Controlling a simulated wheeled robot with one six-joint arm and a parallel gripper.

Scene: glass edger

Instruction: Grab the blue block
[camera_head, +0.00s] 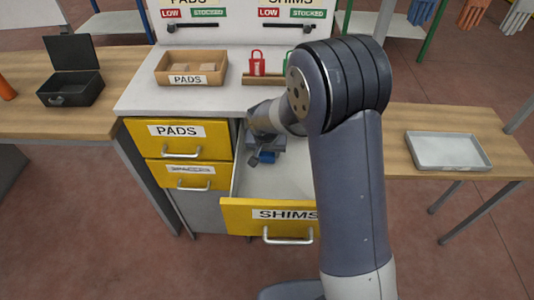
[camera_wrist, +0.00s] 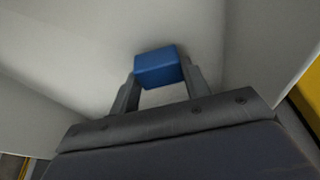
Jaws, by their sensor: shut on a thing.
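The blue block (camera_wrist: 158,66) sits between the two fingertips of my gripper (camera_wrist: 160,82) in the wrist view, with a finger against each side. My gripper is shut on it. In the head view the small blue block (camera_head: 267,157) shows at the tip of my gripper (camera_head: 262,158), inside the open drawer labelled SHIMS (camera_head: 240,203). Part of the drawer is hidden behind my arm. I cannot tell whether the block touches the drawer floor.
On the cabinet top stand a PADS box (camera_head: 187,79) and a red padlock-shaped tag (camera_head: 257,66). A black open case (camera_head: 70,88) is on the left table. A grey tray (camera_head: 447,165) lies on the right table.

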